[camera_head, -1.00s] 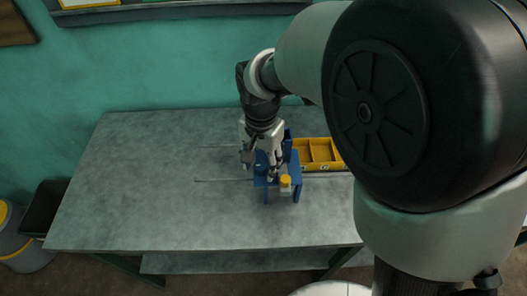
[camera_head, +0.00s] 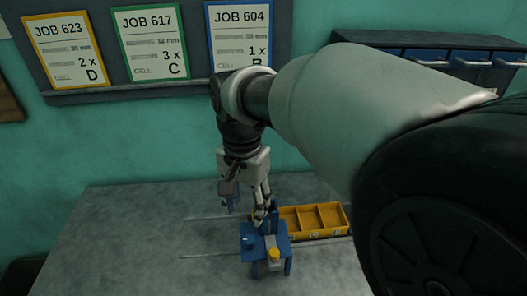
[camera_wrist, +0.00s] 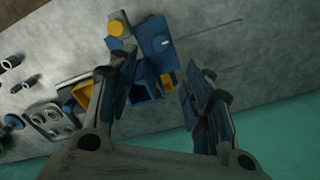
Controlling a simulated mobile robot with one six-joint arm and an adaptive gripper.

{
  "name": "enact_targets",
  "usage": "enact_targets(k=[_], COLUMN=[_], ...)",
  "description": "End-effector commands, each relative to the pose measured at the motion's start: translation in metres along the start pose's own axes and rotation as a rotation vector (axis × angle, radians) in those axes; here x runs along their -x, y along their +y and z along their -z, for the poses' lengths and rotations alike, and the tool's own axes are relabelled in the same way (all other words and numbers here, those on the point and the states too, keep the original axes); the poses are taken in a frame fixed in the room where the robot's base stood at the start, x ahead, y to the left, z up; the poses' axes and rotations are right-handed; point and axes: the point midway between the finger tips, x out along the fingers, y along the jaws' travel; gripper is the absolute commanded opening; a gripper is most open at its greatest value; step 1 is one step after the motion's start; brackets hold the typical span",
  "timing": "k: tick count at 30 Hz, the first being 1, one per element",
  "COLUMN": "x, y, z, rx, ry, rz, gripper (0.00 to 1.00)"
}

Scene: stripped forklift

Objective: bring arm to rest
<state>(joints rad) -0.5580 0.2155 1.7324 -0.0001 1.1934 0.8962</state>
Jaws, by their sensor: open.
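My gripper (camera_head: 246,196) hangs from my arm above the back part of the grey table, pointing down. In the wrist view my gripper (camera_wrist: 160,95) shows two fingers spread wide with nothing held between them. Beyond the fingers is a blue stand (camera_wrist: 157,38) with a yellow-capped part at its edge. The same stand shows in the head view (camera_head: 276,243), just below and in front of the fingers. I cannot tell from the head view how large the gap is between fingers and stand.
A yellow divided tray (camera_head: 318,236) sits right of the stand. Thin rods or rails (camera_head: 210,254) lie left of it. The table's left side (camera_head: 110,235) is clear.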

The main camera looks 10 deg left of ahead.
Motion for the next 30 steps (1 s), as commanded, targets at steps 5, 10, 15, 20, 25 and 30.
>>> enact_targets(k=[5,10,15,20,25,30], x=[0.000,0.008,0.033,0.044,0.038,0.023], y=[0.000,0.017,0.083,0.158,0.221,0.255], z=[0.000,0.003,0.003,-0.012,-0.040,-0.061], rx=[0.000,0.011,0.069,0.153,0.238,0.301], ry=[0.000,0.014,0.081,0.182,0.296,0.375], rz=[0.000,0.016,0.069,0.106,0.105,0.082], gripper=[0.46,0.46,0.46,0.46,0.46,0.46])
